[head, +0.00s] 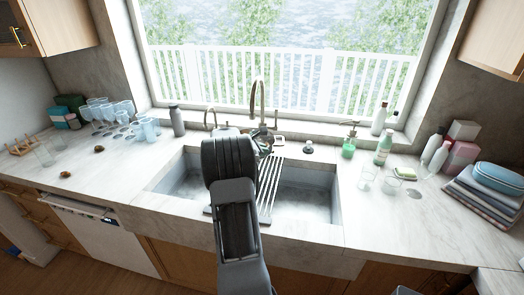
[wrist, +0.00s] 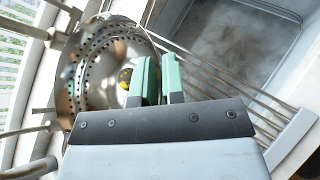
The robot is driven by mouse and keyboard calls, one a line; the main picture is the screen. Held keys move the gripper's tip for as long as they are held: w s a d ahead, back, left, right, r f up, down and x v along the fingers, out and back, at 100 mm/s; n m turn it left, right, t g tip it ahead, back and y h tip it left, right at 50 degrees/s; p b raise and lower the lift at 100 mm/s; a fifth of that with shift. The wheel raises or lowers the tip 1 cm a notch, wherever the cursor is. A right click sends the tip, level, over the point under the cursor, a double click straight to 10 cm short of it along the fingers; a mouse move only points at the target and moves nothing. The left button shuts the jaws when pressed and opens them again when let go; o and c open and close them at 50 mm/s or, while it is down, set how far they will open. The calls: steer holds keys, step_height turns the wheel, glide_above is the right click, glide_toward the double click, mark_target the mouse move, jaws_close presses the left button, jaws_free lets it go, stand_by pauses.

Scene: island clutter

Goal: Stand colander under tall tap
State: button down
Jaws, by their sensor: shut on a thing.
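The colander (wrist: 100,62) is a shiny metal bowl with rows of small holes, seen on its side or tilted in the wrist view. My gripper (wrist: 161,80) has green fingertips and is shut on the colander's rim. In the head view my own arm hides the gripper and most of the colander; a shiny bit of the colander (head: 265,141) shows beside the arm. The tall tap (head: 257,97) is a brass-coloured arch behind the sink, just beyond the colander. A yellow-green spot shows within the colander, too small to name.
The sink (head: 305,200) has a rod rack (head: 270,186) across its middle. A shorter tap (head: 211,117) and a dark bottle (head: 177,121) stand left. Glasses (head: 100,112) crowd the far left counter. A green soap bottle (head: 349,140), other bottles and folded cloths (head: 480,195) stand right.

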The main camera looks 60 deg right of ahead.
steer(key=shift+r, duration=0.15)
step_height(320, 180, down, 8)
steer(key=b, duration=0.6)
stand_by(0.4)
steer(key=shift+s+a+f+b, duration=0.1)
steer(key=shift+f+b, duration=0.55)
steer(key=shift+b, duration=0.05)
stand_by(2.1)
steer(key=c, duration=1.1)
jaws_free()
steer(key=shift+c, duration=0.2)
steer(key=b+v, duration=0.1)
steer(key=v, duration=1.2)
steer(key=shift+a+r+b, duration=0.25)
steer(key=shift+a+b, duration=0.05)
steer(key=shift+b, duration=0.1)
